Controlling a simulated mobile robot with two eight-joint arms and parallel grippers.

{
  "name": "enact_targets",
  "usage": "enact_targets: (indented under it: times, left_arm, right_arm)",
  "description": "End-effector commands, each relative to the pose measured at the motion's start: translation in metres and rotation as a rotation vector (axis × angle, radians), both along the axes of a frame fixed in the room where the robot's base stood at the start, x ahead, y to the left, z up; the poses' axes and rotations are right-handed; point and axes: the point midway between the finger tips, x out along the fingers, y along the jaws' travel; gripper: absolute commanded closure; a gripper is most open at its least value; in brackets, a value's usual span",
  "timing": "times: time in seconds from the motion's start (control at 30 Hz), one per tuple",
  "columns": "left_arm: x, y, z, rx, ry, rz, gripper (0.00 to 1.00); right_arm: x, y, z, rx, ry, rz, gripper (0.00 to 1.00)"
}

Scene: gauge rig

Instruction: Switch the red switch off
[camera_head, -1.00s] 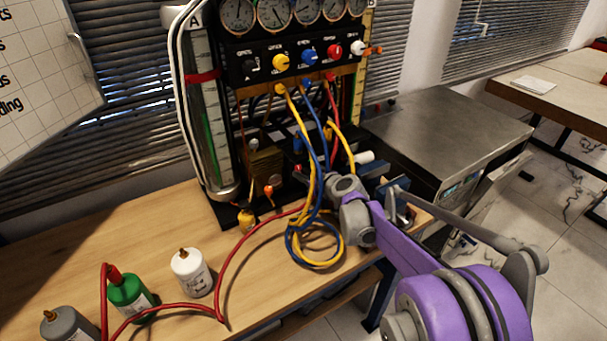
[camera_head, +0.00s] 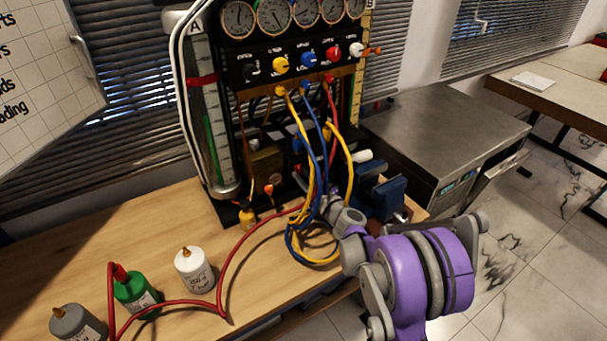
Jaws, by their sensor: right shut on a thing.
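A red knob (camera_head: 333,53) sits in the row of knobs on the black gauge panel. No separate red switch can be made out; the low front of the rig is partly hidden by hoses and my right gripper. My right gripper (camera_head: 308,194) is low at the rig's front, just above the bench, behind the hanging yellow and blue hoses (camera_head: 318,150). Its fingers point left toward the rig's base. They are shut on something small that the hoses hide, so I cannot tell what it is. My left gripper is not in view.
A blue vise (camera_head: 385,195) stands right of my gripper. A red hose (camera_head: 222,285) runs across the bench (camera_head: 130,225) past white (camera_head: 193,270), green (camera_head: 136,292) and grey (camera_head: 75,322) bottles. A metal cabinet (camera_head: 440,130) stands at right.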

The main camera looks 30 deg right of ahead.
Motion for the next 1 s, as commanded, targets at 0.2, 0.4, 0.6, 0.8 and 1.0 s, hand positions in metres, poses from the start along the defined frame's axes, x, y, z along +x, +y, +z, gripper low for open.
enact_targets:
  times: [0.2,0.4,0.6,0.8,1.0]
  left_arm:
    - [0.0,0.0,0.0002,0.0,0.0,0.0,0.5]
    - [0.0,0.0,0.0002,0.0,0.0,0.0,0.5]
    - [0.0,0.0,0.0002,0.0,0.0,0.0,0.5]
    - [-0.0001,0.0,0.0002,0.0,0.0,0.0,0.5]
    - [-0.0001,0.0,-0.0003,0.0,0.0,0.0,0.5]
  right_arm:
    - [0.0006,0.0002,-0.001,0.006,-0.048,-0.001,1.0]
    - [0.0005,0.0,-0.0008,0.006,-0.049,-0.001,1.0]
    - [0.0003,-0.0001,-0.0008,0.006,-0.048,-0.001,0.51]
    - [0.0001,-0.0002,-0.001,0.006,-0.048,-0.002,0.43]
    - [-0.0038,-0.001,-0.0014,0.005,-0.047,-0.002,0.43]
